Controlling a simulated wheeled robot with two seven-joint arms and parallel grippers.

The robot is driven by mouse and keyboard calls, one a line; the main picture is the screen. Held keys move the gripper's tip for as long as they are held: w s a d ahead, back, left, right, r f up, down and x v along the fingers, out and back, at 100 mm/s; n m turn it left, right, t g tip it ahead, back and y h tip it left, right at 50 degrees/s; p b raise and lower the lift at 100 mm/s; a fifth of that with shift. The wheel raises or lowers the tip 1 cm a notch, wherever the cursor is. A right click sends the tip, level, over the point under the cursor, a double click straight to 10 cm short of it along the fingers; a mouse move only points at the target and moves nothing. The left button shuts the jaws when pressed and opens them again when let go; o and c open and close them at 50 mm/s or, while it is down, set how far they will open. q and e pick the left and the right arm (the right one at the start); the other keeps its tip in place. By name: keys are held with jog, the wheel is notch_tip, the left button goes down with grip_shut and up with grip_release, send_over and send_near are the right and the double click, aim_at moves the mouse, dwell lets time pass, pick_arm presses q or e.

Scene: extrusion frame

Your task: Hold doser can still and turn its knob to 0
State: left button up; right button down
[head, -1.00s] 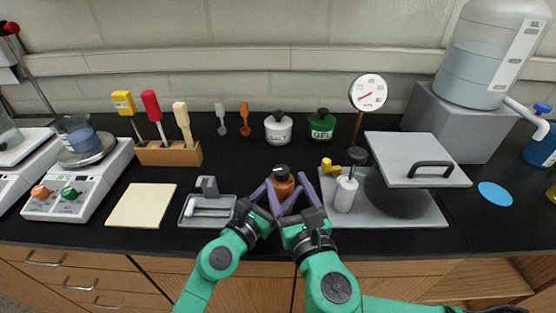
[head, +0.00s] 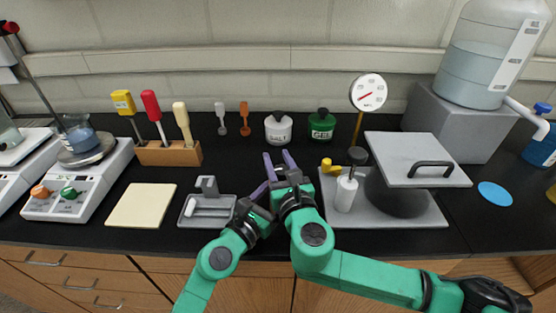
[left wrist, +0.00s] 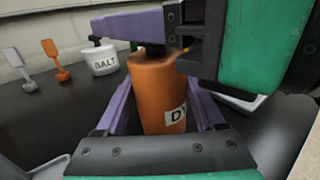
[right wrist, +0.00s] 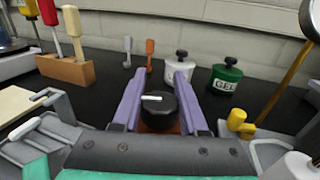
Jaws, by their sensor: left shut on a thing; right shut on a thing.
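The doser can is an orange cylinder (left wrist: 158,85) with a white label, partly readable, in the left wrist view. It looks upright. My left gripper (head: 262,190) is shut on its body, one purple finger on each side. The can's black knob (right wrist: 160,110) shows in the right wrist view, and its white pointer line points to the left. My right gripper (right wrist: 158,95) is shut on the knob from above, a finger on either side. In the head view my right gripper (head: 280,160) hides the can and knob. I cannot see any scale marks.
A grey tray (head: 222,212) lies left of the can. A grey base plate (head: 415,215) with a small white bottle (head: 346,194) stands close on the right. White (head: 278,130) and green (head: 322,127) canisters stand behind. The counter between is clear.

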jog(key=shift+n+y, duration=0.3)
jog(key=shift+y, duration=0.1)
jog(key=n+g+y, duration=0.1)
jog(key=n+y, duration=0.1)
jog(key=y, duration=0.1)
jog(key=a+n+g+y, duration=0.1)
jog(key=n+g+y, duration=0.1)
jog(key=shift+s+g+y, duration=0.2)
jog(key=shift+g+y, duration=0.1)
jog(key=shift+y, duration=0.1)
jog(key=shift+s+a+n+g+y, duration=0.15)
jog(key=shift+n+g+y, duration=0.55)
jog(key=shift+g, duration=0.1)
jog(key=shift+s+a+n+g+y, duration=0.1)
jog(key=shift+s+n+g+y, duration=0.05)
jog(key=shift+n+g+y, duration=0.6)
jog(key=shift+s+a+n+g+y, duration=0.15)
jog(key=shift+n+g+y, duration=0.45)
jog(key=shift+g, duration=0.25)
jog(key=shift+c, duration=2.1)
grip_release()
jog(key=v, duration=1.2)
